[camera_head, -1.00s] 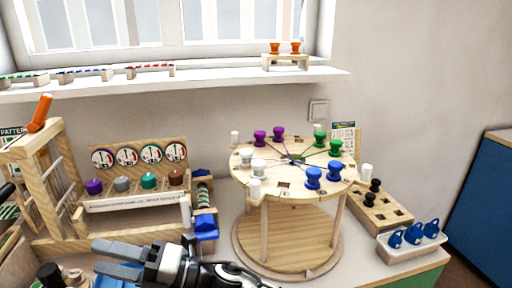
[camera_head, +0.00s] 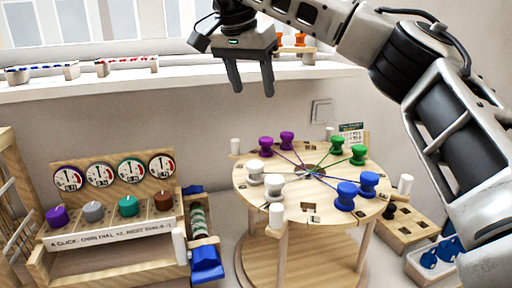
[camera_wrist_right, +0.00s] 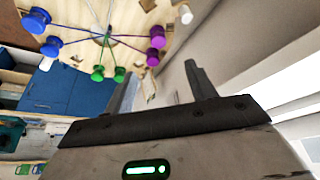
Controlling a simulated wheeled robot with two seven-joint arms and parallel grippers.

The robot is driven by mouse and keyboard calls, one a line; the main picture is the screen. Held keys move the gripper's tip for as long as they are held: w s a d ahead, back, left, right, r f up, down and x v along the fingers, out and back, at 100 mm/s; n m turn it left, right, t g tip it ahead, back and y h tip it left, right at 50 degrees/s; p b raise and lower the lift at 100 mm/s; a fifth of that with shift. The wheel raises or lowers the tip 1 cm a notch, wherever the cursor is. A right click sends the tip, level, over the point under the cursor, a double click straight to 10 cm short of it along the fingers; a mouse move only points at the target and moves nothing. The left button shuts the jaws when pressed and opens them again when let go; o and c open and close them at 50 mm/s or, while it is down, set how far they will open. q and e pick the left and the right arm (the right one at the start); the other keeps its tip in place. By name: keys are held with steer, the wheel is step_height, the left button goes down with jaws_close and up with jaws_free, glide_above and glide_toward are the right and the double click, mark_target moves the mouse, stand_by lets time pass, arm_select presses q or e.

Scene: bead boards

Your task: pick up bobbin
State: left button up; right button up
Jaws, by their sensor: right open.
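Spool-shaped bobbins stand in pairs around a round wooden stand (camera_head: 318,210). They are purple bobbins (camera_head: 266,146), green bobbins (camera_head: 358,154), blue bobbins (camera_head: 346,195) and white bobbins (camera_head: 273,185). My right gripper (camera_head: 251,92) hangs above the stand's back left, fingers down, open and empty, apart from every bobbin. In the right wrist view its fingers (camera_wrist_right: 160,70) are spread with nothing between them. Purple bobbins (camera_wrist_right: 157,32), green bobbins (camera_wrist_right: 98,73) and blue bobbins (camera_wrist_right: 50,46) show beyond them. My left gripper is not in view.
A wooden dial rack (camera_head: 112,235) with coloured knobs stands at left. A white shelf (camera_head: 130,83) runs behind, carrying a small stand with orange bobbins (camera_head: 300,39). White pegs (camera_head: 405,184) rise around the round stand. A wooden block (camera_head: 402,230) and blue items in a tray stand at right.

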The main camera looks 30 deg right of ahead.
glide_above(266, 139)
steer(key=s+a, duration=0.1)
steer(key=a, duration=0.1)
step_height(266, 139, down, 8)
steer(key=shift+s+d+f, duration=0.1)
steer(key=shift+d, duration=0.05)
steer(key=shift+x, duration=3.2)
steer(key=shift+a, duration=0.25)
steer(key=c, duration=1.1)
